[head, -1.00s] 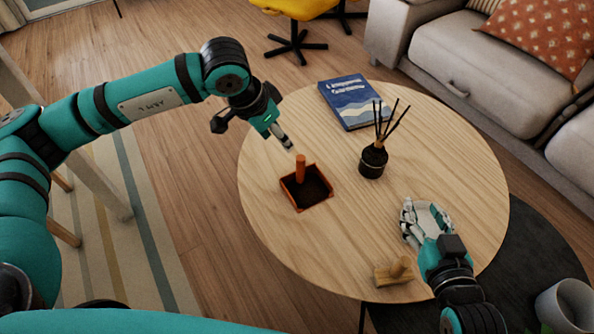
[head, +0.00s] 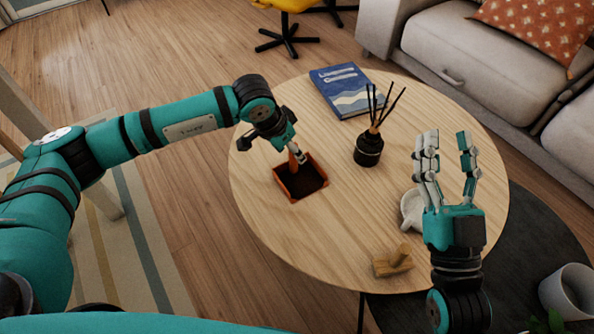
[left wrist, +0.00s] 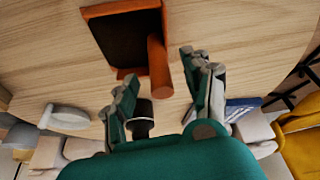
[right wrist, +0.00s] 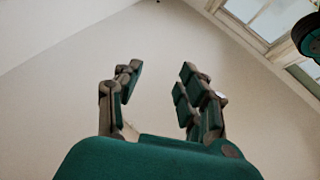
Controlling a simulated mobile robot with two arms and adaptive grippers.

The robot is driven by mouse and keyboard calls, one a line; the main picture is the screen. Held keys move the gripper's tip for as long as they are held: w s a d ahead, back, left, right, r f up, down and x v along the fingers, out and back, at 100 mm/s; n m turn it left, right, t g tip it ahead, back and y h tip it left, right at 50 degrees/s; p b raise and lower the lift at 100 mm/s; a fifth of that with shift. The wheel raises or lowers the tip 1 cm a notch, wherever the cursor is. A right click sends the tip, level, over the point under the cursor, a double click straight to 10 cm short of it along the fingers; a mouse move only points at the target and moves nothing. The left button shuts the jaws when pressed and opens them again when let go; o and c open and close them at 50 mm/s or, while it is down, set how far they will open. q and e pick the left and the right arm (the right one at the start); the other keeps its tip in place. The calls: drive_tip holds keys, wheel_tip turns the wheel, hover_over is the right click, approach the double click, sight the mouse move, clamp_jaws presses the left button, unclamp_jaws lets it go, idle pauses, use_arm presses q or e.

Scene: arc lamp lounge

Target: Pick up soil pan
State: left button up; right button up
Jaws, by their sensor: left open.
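The soil pan (head: 290,194) is a small square orange-brown tray with dark soil inside, on the round wooden table. Its short upright handle (head: 293,161) is partly hidden by my left gripper (head: 300,157) in the head view. In the left wrist view the pan (left wrist: 124,7) is at the top, and its handle (left wrist: 158,68) points between the open fingers of my left gripper (left wrist: 158,75), which show no contact with it. My right gripper (head: 448,150) is open and empty, raised over the table's right side with fingers up. It also shows open in the right wrist view (right wrist: 158,80).
A black reed diffuser (head: 368,150) stands right of the pan. A blue book (head: 345,92) lies at the back. A white cup (head: 411,208) is beside my right gripper, and a small wooden object (head: 393,262) sits near the front edge. The front middle of the table is clear.

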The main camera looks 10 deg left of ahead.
sight(301, 169)
use_arm(q)
drive_tip(key=shift+b+x, duration=0.3)
drive_tip(key=shift+x, duration=1.1)
clamp_jaws()
use_arm(e)
drive_tip(key=s+r+t, duration=0.1)
drive_tip(key=s+r+t+y, duration=0.1)
drive_tip(key=shift+s+d+r, duration=0.15)
drive_tip(key=shift+s+r, duration=0.05)
drive_tip(key=shift+r, duration=0.2)
